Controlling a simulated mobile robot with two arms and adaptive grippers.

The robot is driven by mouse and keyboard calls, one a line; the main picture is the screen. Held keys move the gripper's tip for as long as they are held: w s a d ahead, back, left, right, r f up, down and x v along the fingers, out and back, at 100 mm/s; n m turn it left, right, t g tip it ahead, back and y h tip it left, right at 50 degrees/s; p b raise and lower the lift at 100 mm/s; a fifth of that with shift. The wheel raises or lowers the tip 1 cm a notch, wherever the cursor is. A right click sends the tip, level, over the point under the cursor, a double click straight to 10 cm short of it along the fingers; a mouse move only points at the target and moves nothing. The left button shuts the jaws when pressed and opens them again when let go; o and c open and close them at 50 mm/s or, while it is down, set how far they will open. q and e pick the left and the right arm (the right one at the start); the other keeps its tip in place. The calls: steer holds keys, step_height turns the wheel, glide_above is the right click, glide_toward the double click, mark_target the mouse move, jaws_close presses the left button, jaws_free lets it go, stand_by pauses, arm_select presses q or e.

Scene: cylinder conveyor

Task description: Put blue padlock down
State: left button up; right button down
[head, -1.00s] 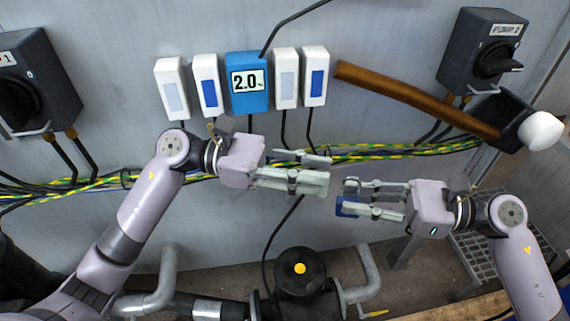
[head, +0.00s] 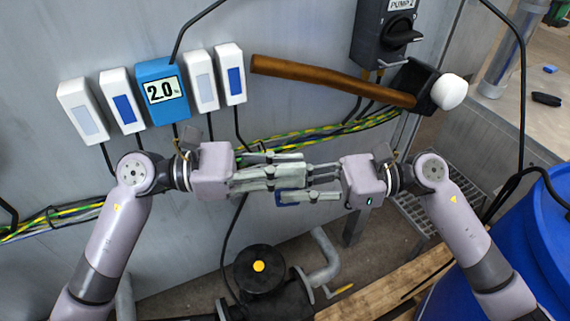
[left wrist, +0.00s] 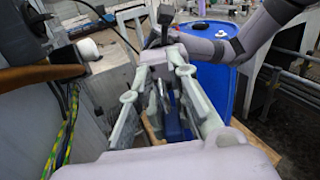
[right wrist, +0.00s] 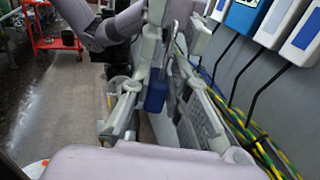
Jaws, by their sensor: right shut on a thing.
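The blue padlock (head: 288,197) is at the fingertips of my right gripper (head: 296,193), which is shut on it in mid-air. In the right wrist view the padlock (right wrist: 155,93) hangs between the fingers. My left gripper (head: 290,170) is open, its fingers overlapping the right fingers in the head view. The padlock also shows as a blue patch in the left wrist view (left wrist: 171,122), between and beyond the left fingers. Whether the left fingers touch it is unclear.
A wall carries a blue meter (head: 162,92) with white boxes beside it. A brown-handled hammer (head: 330,80) sits in a black holder. Cables run behind the grippers. A black valve (head: 258,268) stands below, a blue barrel (head: 535,250) at right, and a table (head: 525,95) at upper right.

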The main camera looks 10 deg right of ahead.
stand_by(0.3)
steer(key=c, duration=1.4)
jaws_free()
steer(key=shift+c, duration=0.2)
